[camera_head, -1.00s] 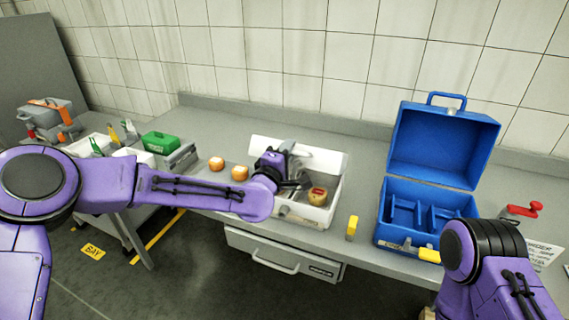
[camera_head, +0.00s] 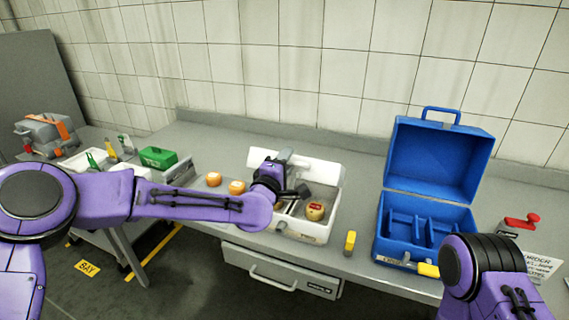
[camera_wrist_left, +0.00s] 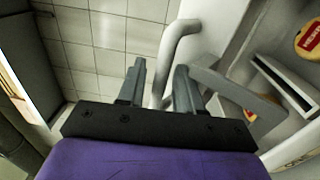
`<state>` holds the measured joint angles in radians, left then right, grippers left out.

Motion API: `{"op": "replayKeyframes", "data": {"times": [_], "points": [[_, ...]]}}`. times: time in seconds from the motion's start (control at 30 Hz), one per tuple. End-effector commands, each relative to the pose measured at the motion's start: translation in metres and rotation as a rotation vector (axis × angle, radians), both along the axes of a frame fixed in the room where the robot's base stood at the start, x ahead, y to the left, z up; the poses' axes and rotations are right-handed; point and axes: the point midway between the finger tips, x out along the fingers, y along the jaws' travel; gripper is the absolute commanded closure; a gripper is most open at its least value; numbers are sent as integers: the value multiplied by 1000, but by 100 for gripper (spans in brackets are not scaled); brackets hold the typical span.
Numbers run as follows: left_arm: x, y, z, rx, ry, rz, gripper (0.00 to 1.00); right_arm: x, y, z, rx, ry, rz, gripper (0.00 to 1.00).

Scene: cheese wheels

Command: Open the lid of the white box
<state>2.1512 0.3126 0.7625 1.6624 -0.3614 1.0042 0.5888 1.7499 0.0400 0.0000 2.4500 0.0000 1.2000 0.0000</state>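The white box (camera_head: 322,237) stands on the bench in the middle of the head view. Its white lid (camera_head: 325,169) is raised at the back, and the inside is visible. A round cheese (camera_head: 315,210) with a red label lies in the box. My left gripper (camera_head: 303,190) is over the box's left part, partly hidden by its own wrist. In the left wrist view my left gripper (camera_wrist_left: 160,72) has its fingers apart, with a pale curved bar (camera_wrist_left: 182,30) running between them. Firm contact is not clear. My right arm is at the lower right; its gripper is outside the picture.
An open blue box (camera_head: 431,160) stands to the right, with a yellow block (camera_head: 350,242) between the boxes. Two orange-and-white cheeses (camera_head: 236,187) lie left of the white box. A green box (camera_head: 158,157) is farther left. A tiled wall closes the back.

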Motion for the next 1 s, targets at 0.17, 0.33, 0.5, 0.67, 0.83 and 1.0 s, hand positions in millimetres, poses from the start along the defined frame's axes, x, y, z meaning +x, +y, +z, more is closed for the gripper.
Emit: {"op": "replayKeyframes", "data": {"times": [0.17, 0.33, 0.5, 0.67, 0.83, 1.0], "points": [[-23, 8, -5, -1, -1, -1, 65, 0, 0, -15, 0, 0, 0, 48], [-64, 21, -8, -2, -2, -1, 65, 0, 0, -32, 0, 0, 0, 48], [-92, 30, -7, -1, -3, 0, 65, 0, 0, -40, 0, 0, 0, 48], [-100, 33, -6, -2, -2, 1, 65, 0, 0, -40, 0, 0, 0, 48], [-100, 33, -6, -1, -1, 1, 65, 0, 0, -40, 0, 0, 0, 48], [-100, 35, 12, -6, -24, 4, 60, 0, 0, -35, 0, 0, 0, 48]]}}
